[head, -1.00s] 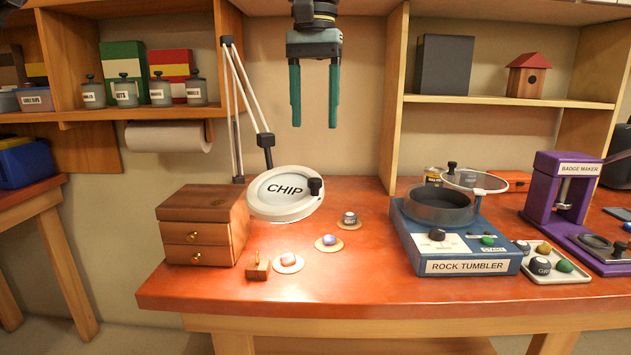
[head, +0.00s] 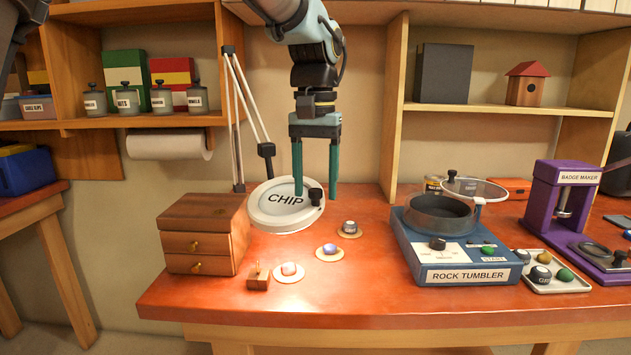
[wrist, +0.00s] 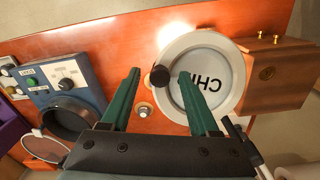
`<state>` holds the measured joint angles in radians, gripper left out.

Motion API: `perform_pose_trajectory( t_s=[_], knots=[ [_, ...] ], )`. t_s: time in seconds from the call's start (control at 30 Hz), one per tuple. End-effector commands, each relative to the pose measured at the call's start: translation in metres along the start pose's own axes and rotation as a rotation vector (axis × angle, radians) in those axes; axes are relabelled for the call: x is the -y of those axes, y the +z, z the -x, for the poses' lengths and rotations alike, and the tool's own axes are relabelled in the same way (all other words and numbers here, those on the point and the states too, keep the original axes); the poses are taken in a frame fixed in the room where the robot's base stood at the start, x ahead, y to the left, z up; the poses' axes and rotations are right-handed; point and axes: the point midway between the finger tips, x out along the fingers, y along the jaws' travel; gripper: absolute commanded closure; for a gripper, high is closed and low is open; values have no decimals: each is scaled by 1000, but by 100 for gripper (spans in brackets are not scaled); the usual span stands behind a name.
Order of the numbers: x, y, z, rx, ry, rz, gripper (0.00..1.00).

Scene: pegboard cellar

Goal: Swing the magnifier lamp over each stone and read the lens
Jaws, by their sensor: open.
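The magnifier lamp head (head: 260,214) is a white ring whose lens reads "CHIP"; it hangs over the bench beside the wooden drawer box. A black knob (head: 316,196) sits on the ring's right edge. Three stones rest on round discs: a pinkish stone (head: 289,268), a bluish stone (head: 330,249) and a dark banded stone (head: 349,227). My gripper (head: 315,195) is open and empty, pointing down, its teal fingers around or just behind the knob. In the wrist view the knob (wrist: 160,76) shows between the fingertips; contact cannot be told. The lamp ring (wrist: 233,100) partly lies beneath one finger.
The wooden drawer box (head: 203,235) stands left of the lamp, with a small wooden block (head: 258,277) in front. The blue rock tumbler (head: 455,262), a tray of stones (head: 570,287) and the purple badge maker (head: 565,195) stand to the right. Bench between stones and tumbler is clear.

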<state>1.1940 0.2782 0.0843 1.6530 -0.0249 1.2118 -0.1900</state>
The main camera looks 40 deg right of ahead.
Motion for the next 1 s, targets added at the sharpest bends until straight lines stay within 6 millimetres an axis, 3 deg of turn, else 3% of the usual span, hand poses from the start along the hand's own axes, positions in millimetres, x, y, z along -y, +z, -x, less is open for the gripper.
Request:
perform_pose_trajectory(
  t_s=[0.07, 0.6, 1.0],
  knots=[
    [0, 0, 0, 0, 0, 0, 39],
    [0, 0, 1, -1, 0, 0, 98],
    [0, 0, 1, -1, 0, 0, 100]
  ],
)
